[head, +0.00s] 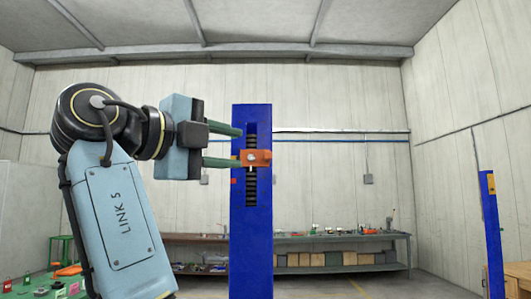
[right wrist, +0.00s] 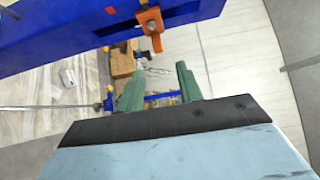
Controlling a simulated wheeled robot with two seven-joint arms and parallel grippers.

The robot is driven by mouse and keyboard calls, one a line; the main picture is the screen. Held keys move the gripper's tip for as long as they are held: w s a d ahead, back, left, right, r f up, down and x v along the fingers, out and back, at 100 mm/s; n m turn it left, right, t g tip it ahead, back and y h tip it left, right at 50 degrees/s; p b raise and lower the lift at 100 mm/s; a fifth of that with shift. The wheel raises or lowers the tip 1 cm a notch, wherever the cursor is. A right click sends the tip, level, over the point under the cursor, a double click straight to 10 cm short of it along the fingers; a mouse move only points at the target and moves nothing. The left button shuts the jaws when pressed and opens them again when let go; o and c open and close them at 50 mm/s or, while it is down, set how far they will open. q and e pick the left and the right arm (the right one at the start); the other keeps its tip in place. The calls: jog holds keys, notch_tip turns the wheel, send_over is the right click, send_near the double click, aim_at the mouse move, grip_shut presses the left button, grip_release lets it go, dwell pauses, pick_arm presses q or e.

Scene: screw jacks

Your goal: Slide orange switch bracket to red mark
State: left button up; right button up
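The orange switch bracket (head: 258,158) sits on the front of a tall blue column (head: 250,240), across a slot holding a dark threaded screw (head: 251,190). A small red mark (head: 234,181) is on the column's left edge, a little lower than the bracket. My right gripper (head: 240,147) is open, its two green fingers pointing at the column, one above bracket height and one near it. In the right wrist view the open fingers (right wrist: 157,73) have nothing between them, and the bracket (right wrist: 150,24) lies beyond their tips, apart. The red mark also shows there (right wrist: 110,10). My left gripper is not in view.
A long workbench (head: 340,237) with small tools and several boxes stands along the back wall. Another blue column (head: 491,230) with an orange piece stands at the right. The space between the two columns looks clear.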

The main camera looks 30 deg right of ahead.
aim_at(266, 155)
jog(key=p+x, duration=0.1)
jog(key=x, duration=0.4)
jog(key=p+x, duration=0.1)
jog(key=x, duration=0.3)
jog(key=shift+w+d, duration=0.3)
jog(key=shift+w+d+f, duration=0.1)
jog(key=shift+w+d, duration=0.15)
jog(key=shift+d, duration=0.1)
jog(key=shift+s, duration=0.1)
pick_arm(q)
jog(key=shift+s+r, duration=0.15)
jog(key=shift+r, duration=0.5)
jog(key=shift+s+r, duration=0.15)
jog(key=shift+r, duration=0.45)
pick_arm(e)
grip_shut()
